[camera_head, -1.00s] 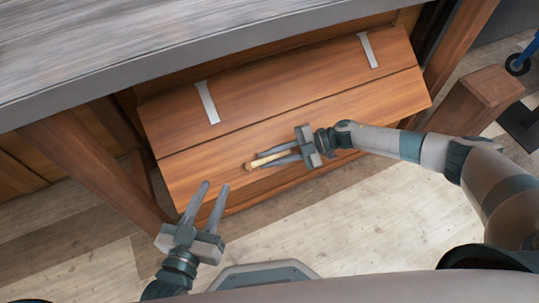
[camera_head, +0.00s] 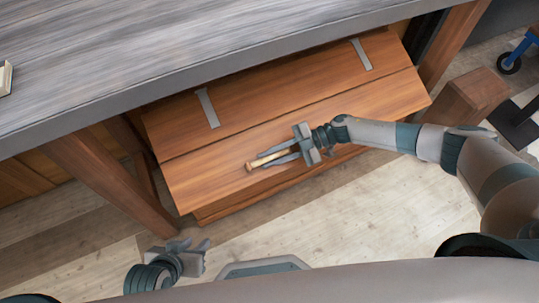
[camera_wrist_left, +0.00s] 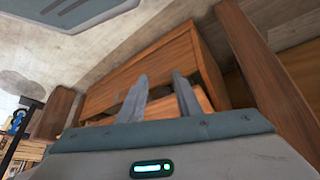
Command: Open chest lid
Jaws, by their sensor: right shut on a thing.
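The wooden chest (camera_head: 206,218) stands under the workbench. Its lid (camera_head: 330,118) has a seam along its length and two grey metal straps behind it. A pale wooden handle (camera_head: 265,160) lies along the front part of the lid. My right gripper (camera_head: 275,158) is shut on this handle, fingers pointing left. I cannot tell whether the lid is raised from the chest. My left gripper (camera_head: 188,244) is apart from the chest, at the lower left. In the left wrist view its fingers (camera_wrist_left: 160,97) are spread and empty, with the chest (camera_wrist_left: 140,75) beyond them.
The grey workbench top (camera_head: 180,60) overhangs the back of the chest. The floor (camera_head: 330,215) in front is clear.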

